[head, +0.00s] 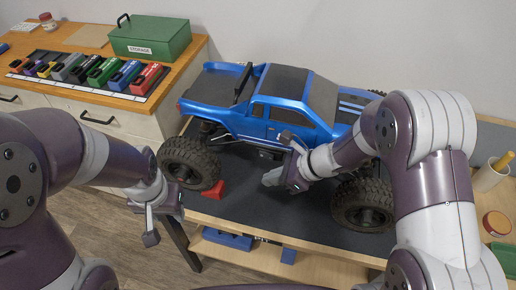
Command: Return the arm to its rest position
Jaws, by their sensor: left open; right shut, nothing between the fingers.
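A blue RC crawler truck (275,122) with big black tyres stands on the dark mat of the workbench. My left gripper (158,222) is open and empty. It hangs in front of the bench's left edge, left of and below the truck's near left wheel (189,163). My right gripper (283,172) is shut with nothing held. It is in front of the truck's near side, between the two near wheels. A small pale grey piece shows at its tip; I cannot tell whether it is part of the gripper. My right arm hides part of the truck's right end.
A red wedge (213,190) sits by the near left wheel. On the left counter are a green storage box (150,37) and a row of coloured packs (102,72). A cup (490,174) and a round tin (496,223) stand at the right. The mat's front middle is clear.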

